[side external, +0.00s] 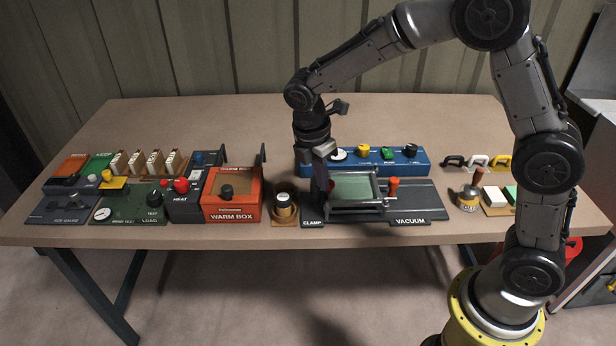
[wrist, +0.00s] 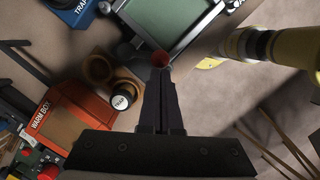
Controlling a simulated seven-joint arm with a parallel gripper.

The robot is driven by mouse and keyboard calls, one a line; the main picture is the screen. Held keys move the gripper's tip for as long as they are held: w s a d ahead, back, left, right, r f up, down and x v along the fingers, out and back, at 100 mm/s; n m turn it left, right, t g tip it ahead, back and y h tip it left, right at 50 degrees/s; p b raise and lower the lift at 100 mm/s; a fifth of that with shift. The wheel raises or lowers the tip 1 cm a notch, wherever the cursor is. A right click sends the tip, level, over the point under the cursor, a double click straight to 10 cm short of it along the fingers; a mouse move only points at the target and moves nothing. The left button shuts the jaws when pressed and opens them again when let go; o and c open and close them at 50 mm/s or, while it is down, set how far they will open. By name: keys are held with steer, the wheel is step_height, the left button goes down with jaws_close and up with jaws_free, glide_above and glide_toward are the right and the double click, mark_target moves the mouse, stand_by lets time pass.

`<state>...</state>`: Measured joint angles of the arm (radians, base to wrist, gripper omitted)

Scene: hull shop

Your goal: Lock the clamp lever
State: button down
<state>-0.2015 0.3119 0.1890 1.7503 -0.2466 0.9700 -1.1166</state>
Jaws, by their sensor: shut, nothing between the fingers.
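The CLAMP plate (side external: 312,224) is a dark panel at the left of the VACUUM board (side external: 415,213). A round red knob (wrist: 160,58), which looks like the clamp lever's end, shows just beyond my fingertips in the wrist view. My gripper (side external: 326,186) is shut and empty, pointing down over the clamp area. In the wrist view its fingertips (wrist: 159,72) lie right at the knob; I cannot tell if they touch it. The lever's arm is mostly hidden by my fingers. A grey frame (side external: 355,207) with a green window (side external: 354,187) lies flat right of my gripper.
An orange-handled lever (side external: 393,186) stands right of the frame. A blue box (side external: 415,160) with coloured knobs is behind. A round jar (side external: 283,203) and the orange WARM BOX (side external: 218,207) stand left. The table's back strip (side external: 230,120) is clear.

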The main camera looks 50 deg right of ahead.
steer(key=d+n, duration=0.1)
steer(key=n, duration=0.1)
steer(key=d+n, duration=0.1)
steer(key=s+n+t, duration=0.1)
steer(key=n, duration=0.1)
steer(key=shift+d+n, duration=0.3)
steer(key=shift+d, duration=0.1)
steer(key=d+n, duration=0.2)
steer(key=n, duration=0.1)
steer(key=shift+w+t+y, duration=0.1)
steer(key=shift+t+y, duration=0.2)
steer(key=shift+t, duration=0.1)
steer(key=shift+d, duration=0.2)
steer(key=s+a+r, duration=0.2)
steer(key=r, duration=0.3)
steer(key=s+a+r, duration=0.2)
steer(key=r, duration=0.4)
steer(key=shift+r, duration=0.1)
